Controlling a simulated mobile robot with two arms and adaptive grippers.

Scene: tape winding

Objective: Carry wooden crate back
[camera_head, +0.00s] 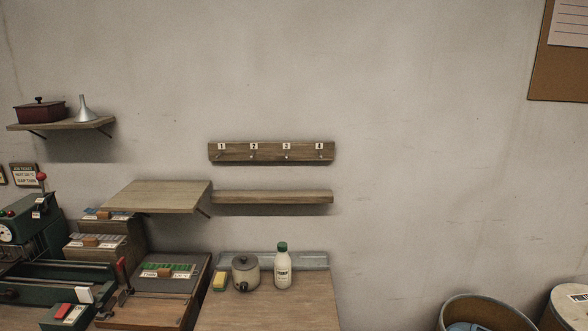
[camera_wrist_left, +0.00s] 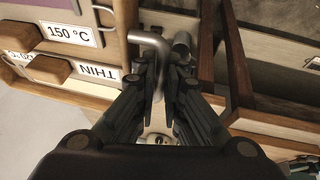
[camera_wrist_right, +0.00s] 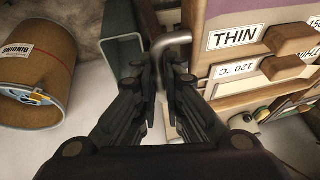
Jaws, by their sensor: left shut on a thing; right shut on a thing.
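In the left wrist view my left gripper (camera_wrist_left: 162,70) is shut on a grey metal bar handle (camera_wrist_left: 148,38). It stands beside a wooden crate (camera_wrist_left: 96,92) with labels reading "150 °C" and "THIN" and wooden knobs. In the right wrist view my right gripper (camera_wrist_right: 166,70) is shut on a similar grey handle (camera_wrist_right: 172,38), beside wood (camera_wrist_right: 236,84) with "THIN" and "120 °C" labels. The fingers partly hide both handles, and neither wrist view shows the whole crate. The head view shows neither gripper and no clear view of the carried crate.
A wooden-topped bench (camera_head: 262,312) holds a pot (camera_head: 246,273), a white bottle (camera_head: 282,270) and a sponge (camera_head: 219,282). Green machinery (camera_head: 38,240) stands left. Dark wooden framing (camera_wrist_left: 237,62) is close right of my left gripper. A round drum (camera_wrist_right: 32,72) stands left of my right gripper.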

